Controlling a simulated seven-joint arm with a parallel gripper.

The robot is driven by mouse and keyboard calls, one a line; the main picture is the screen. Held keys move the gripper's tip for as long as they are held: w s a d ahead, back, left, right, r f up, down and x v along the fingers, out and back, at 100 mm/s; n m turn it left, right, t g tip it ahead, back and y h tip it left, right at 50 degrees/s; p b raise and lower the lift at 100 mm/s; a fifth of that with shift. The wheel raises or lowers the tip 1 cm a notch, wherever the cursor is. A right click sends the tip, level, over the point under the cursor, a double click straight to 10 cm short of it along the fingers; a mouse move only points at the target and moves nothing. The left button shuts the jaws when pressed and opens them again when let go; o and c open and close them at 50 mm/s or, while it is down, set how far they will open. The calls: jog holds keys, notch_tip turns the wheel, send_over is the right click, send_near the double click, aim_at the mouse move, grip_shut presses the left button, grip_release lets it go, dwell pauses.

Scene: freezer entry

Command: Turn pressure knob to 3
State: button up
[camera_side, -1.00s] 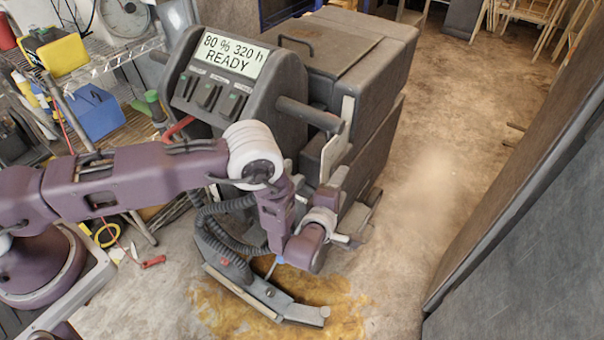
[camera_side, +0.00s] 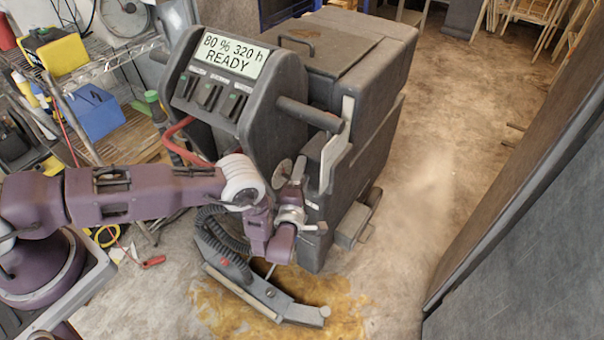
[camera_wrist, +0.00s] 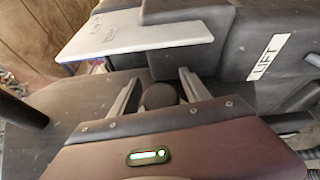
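The grey floor-cleaning machine (camera_side: 350,85) stands in the middle of the side view. A pale round disc (camera_side: 283,172), perhaps the knob's dial, shows low on its side facing my arm. My gripper (camera_side: 297,172) is just right of this disc in the side view. In the wrist view its two grey fingers (camera_wrist: 159,80) are spread apart. A dark rounded knob (camera_wrist: 158,95) shows between them, partly hidden by my wrist housing. I cannot tell whether the fingers touch it. No number or pointer on the knob is readable.
The machine's display (camera_side: 230,55) reads "80 % 320 h READY". A pale ledge (camera_wrist: 135,40) and a panel labelled LIFT (camera_wrist: 268,57) are close beyond my fingers. A squeegee (camera_side: 265,293) with a hose lies over a brown floor stain. Open floor is at right.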

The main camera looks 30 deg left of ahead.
grip_shut()
jog(key=shift+g, duration=0.3)
jog(key=shift+s+d+f+m+g+h, duration=0.1)
jog(key=shift+s+f+m+g+h, duration=0.3)
jog(key=shift+g, duration=1.35)
jog(key=shift+s+a+f+m+g+h, duration=0.1)
jog(key=shift+f+m+g+h, duration=0.5)
jog(key=shift+g, duration=1.1)
jog(key=shift+s+d+f+m+g+h, duration=0.2)
jog(key=shift+m+g, duration=0.5)
jog(key=shift+g, duration=1.05)
jog(key=shift+a+f, duration=0.1)
jog(key=shift+o, duration=1.1)
grip_release()
